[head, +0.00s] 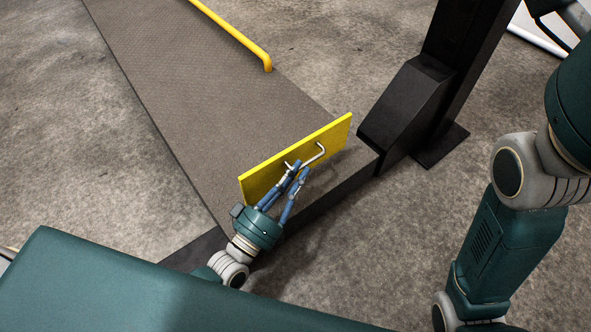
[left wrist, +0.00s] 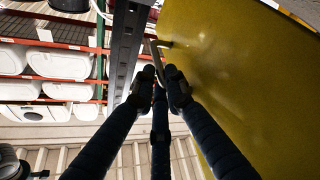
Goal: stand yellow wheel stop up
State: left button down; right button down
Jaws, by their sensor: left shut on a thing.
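The yellow wheel stop (head: 285,165) is a flat plate across the near end of the grey ramp deck (head: 200,100). It stands up from the deck; whether it is fully upright or slightly tilted I cannot tell. A metal bar handle (head: 319,152) sticks out from its near face. My left gripper (head: 299,172) is shut on this handle. In the left wrist view the fingers (left wrist: 160,78) close around the handle, and the yellow plate (left wrist: 245,80) fills the right side. The fingers partly hide the handle. My right gripper is outside the frames.
A black post (head: 455,75) with a slanted black housing (head: 405,105) stands just right of the plate. A yellow rail (head: 235,35) runs along the deck's far edge. Concrete floor (head: 60,130) is open on both sides. Shelves with white containers (left wrist: 50,62) show behind.

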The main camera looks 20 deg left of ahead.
pick_arm(q)
jog(key=shift+f, duration=0.55)
jog(key=c, duration=1.8)
grip_release()
jog(key=shift+c, duration=0.2)
jog(key=shift+r, duration=0.2)
